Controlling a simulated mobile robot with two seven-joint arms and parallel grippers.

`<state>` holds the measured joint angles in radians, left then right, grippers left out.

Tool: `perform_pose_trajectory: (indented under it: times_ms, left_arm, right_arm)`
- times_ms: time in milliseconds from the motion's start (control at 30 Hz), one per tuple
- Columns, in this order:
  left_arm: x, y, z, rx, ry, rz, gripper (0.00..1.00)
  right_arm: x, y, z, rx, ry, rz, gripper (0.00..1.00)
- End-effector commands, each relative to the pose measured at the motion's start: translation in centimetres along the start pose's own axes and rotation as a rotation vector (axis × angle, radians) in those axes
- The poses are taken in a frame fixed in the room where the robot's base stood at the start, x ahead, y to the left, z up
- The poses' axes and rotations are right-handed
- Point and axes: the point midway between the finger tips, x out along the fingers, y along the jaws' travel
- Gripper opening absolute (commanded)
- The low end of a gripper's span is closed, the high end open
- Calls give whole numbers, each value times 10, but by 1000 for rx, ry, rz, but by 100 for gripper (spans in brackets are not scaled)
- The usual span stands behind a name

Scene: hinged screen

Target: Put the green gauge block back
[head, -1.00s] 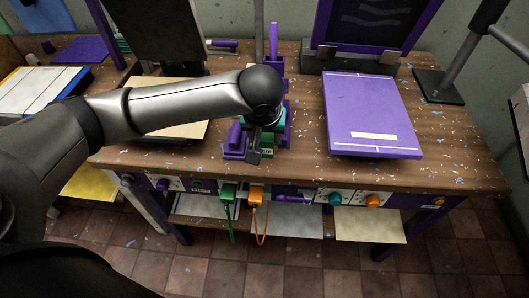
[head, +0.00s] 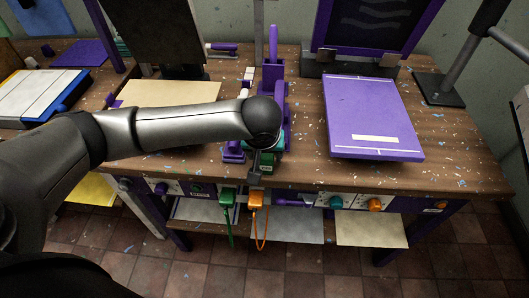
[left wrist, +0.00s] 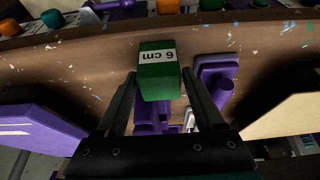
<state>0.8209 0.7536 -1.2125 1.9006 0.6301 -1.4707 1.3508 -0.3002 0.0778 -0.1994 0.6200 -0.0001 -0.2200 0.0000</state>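The green gauge block (left wrist: 160,75), marked "6 cm", is in the left wrist view between the fingertips of my left gripper (left wrist: 160,80). The fingers lie close against both its sides and appear shut on it. In the head view, the block (head: 268,168) shows beside my left gripper (head: 256,170), near the bench's front edge and partly hidden by the wrist. A purple fixture (head: 272,92) runs back from there. Its purple parts (left wrist: 214,75) show beyond the block in the left wrist view. My right gripper is not in view.
A purple board (head: 370,105) lies right of the fixture, and a tan board (head: 170,92) lies left under my arm. A dark purple-framed screen (head: 365,25) stands behind. Green (head: 228,197) and orange (head: 256,197) plugs hang on the bench front.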

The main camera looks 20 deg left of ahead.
Motion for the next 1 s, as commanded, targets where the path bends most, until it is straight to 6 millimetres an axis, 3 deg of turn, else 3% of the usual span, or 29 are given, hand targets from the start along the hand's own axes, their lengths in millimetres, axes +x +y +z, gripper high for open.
perform_pose_trajectory:
  times_ms: [133, 467, 1000]
  left_arm:
    - [0, 0, 0, 0, 0, 0, 85]
    - [-5, 0, -2, 0, 1, 0, 85]
    - [-109, 0, -2, 1, 0, 2, 85]
  right_arm:
    - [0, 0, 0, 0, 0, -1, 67]
    - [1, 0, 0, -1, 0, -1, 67]
    - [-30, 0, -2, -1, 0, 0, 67]
